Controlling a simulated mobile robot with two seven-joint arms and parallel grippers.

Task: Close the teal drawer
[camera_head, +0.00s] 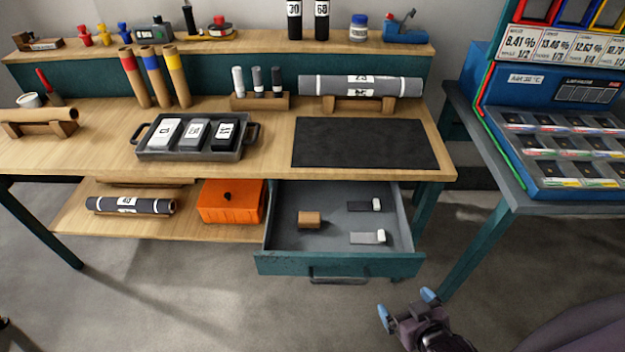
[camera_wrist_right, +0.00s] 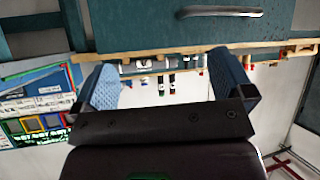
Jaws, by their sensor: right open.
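The teal drawer (camera_head: 340,265) is pulled out from under the wooden workbench in the head view. Its dark bar handle (camera_head: 337,275) is on the front face. Inside lie a small brown block (camera_head: 309,219) and two small flat pieces with white ends. In the right wrist view the drawer front (camera_wrist_right: 150,27) shows at the top, with its handle (camera_wrist_right: 220,11). My right gripper (camera_head: 409,302) is open and empty, in front of and to the right of the drawer, apart from it. Its blue fingers also show in the right wrist view (camera_wrist_right: 165,85). My left gripper is not in view.
A dark mat (camera_head: 365,143) lies on the bench top (camera_head: 270,150) above the drawer. An orange box (camera_head: 231,202) stands on the lower shelf left of the drawer. A grey side table (camera_head: 530,195) with a blue display stands at right. Floor in front is clear.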

